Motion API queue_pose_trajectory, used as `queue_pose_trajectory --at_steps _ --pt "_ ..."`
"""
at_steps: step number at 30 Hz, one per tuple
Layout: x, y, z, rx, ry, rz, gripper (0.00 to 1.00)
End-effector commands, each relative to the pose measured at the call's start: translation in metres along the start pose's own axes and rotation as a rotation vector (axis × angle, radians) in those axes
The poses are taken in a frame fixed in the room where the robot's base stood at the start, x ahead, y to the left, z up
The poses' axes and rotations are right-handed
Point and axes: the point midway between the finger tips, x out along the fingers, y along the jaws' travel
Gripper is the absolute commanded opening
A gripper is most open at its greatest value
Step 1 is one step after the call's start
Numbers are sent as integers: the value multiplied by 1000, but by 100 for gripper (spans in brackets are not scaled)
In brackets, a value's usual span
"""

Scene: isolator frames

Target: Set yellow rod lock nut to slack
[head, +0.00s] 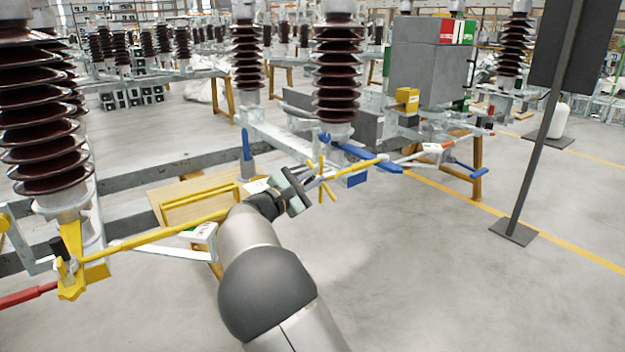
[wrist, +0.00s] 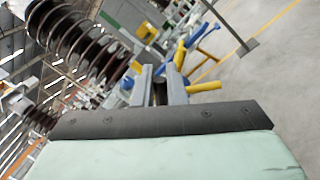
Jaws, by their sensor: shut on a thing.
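The yellow rod (head: 170,233) runs from the left insulator's foot towards the right, passing behind my arm. Its right part (head: 355,168) shows beyond my gripper. The yellow rod lock nut (head: 328,189) has several yellow spokes and sits on the rod line at my fingertips. My gripper (head: 314,181) is shut on it, and the fingers hide part of its middle. In the wrist view my gripper (wrist: 160,88) has its two grey fingers close about a dark piece, with a yellow spoke or rod end (wrist: 203,86) sticking out to the right. The nut's exact setting cannot be read.
Blue levers (head: 360,153) lie just beyond the nut, and a brown insulator (head: 336,75) stands behind it. A dark panel on a post (head: 545,125) stands at right. The floor at right front is clear.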

Motion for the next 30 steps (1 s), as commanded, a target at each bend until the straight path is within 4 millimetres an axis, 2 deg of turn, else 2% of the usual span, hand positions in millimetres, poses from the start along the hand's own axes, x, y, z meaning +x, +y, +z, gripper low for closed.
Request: queue_pose_trajectory --at_steps 3,4,5,6,17,22,30 --pt "-1 0 -1 -1 2 0 0" --pt "-1 0 -1 -1 2 0 17" --pt "-1 0 -1 -1 2 0 25" --pt "0 0 -1 -1 2 0 28" --pt "1 5 5 1 1 0 28" --pt "4 26 26 4 2 1 28" --pt "-12 37 91 3 4 0 28"
